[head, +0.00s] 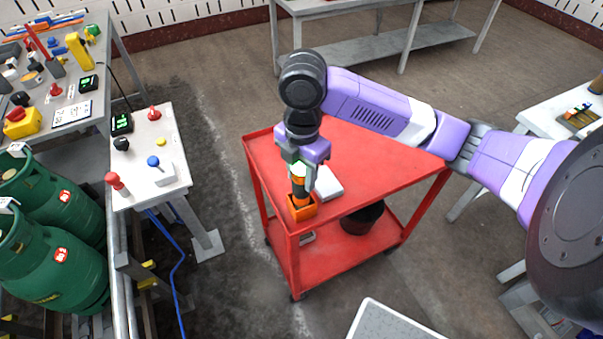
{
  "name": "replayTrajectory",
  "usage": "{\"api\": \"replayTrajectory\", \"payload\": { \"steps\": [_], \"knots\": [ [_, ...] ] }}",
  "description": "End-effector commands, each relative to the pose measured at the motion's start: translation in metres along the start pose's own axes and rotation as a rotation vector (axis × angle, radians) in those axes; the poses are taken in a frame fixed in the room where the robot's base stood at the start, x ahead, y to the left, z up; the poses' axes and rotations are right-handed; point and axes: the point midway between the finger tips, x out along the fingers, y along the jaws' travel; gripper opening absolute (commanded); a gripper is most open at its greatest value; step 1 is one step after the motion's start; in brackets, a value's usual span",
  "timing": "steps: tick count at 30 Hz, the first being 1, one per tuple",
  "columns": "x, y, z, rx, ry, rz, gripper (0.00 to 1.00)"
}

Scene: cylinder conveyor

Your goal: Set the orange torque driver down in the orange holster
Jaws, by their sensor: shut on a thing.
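My gripper (302,171) is over the front left corner of a red cart, pointing down and shut on the orange torque driver (299,184). The driver is upright, with a dark section below its orange part. Its lower end is at the orange holster (303,211), a small open-topped box at the cart's front left corner. The holster's front wall hides the driver's tip, so I cannot tell whether it touches the bottom.
The red cart (385,165) has a light grey box (327,182) just right of the holster. A dark bucket (362,218) is on its lower shelf. A white control stand (150,150) and green gas cylinders (50,265) are at left. The cart top's right side is clear.

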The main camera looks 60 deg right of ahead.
Motion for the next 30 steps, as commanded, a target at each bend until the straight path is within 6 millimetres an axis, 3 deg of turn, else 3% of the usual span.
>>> {"api": "replayTrajectory", "payload": {
  "steps": [4, 5, 9, 20, 30],
  "knots": [
    [-0.001, 0.000, 0.000, 0.000, 0.000, 0.001, 0.00],
    [-0.001, 0.000, 0.000, 0.000, 0.000, 0.001, 0.40],
    [-0.001, 0.000, 0.000, 0.000, 0.000, 0.001, 0.63],
    [-0.005, 0.000, 0.000, 0.000, 0.000, 0.001, 0.63],
    [-0.056, 0.001, 0.000, -0.003, -0.003, 0.003, 0.63]
  ]
}}
